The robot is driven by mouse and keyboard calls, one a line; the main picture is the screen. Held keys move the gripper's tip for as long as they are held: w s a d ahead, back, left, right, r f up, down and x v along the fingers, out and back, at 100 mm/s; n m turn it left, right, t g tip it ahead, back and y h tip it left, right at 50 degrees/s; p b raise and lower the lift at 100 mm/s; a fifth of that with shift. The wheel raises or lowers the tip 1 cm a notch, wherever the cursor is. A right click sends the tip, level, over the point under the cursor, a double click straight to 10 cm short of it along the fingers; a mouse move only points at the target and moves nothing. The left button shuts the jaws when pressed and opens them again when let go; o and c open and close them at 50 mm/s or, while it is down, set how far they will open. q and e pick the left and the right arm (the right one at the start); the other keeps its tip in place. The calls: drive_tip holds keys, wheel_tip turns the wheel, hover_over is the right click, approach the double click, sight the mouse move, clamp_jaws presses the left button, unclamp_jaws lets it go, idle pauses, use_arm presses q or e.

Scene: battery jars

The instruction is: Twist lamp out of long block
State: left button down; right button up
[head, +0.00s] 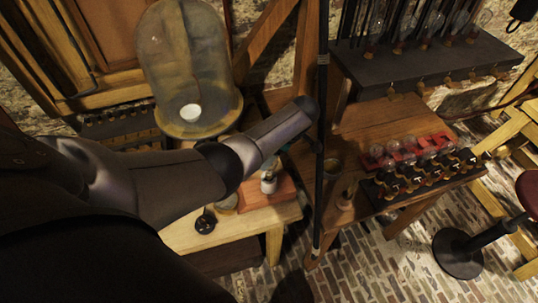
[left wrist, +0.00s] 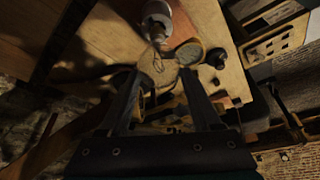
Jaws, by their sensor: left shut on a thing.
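The long block (head: 262,196) is a reddish-brown wooden block on the small light-wood table in the head view. A pale, whitish fitting (head: 268,184) stands on it, just below my arm. In the left wrist view my left gripper (left wrist: 160,77) is shut on the lamp (left wrist: 158,62), a clear glass bulb with a thin filament showing. Beyond the bulb is a grey-white cylindrical fitting (left wrist: 157,14). I cannot tell whether the lamp is still seated in it. In the head view my left arm hides the fingers. My right gripper is in neither view.
A big glass bell jar (head: 185,65) stands behind my arm. A black knob (head: 205,222) sits on the table near the block. To the right, a red rack (head: 410,150) of bulbs and jars stands below a dark shelf (head: 430,62). A stool (head: 458,250) is far right.

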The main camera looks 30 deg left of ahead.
use_arm(q)
drive_tip(key=shift+r+p, duration=0.35)
drive_tip(key=shift+r, duration=2.1)
drive_tip(key=shift+w, duration=0.1)
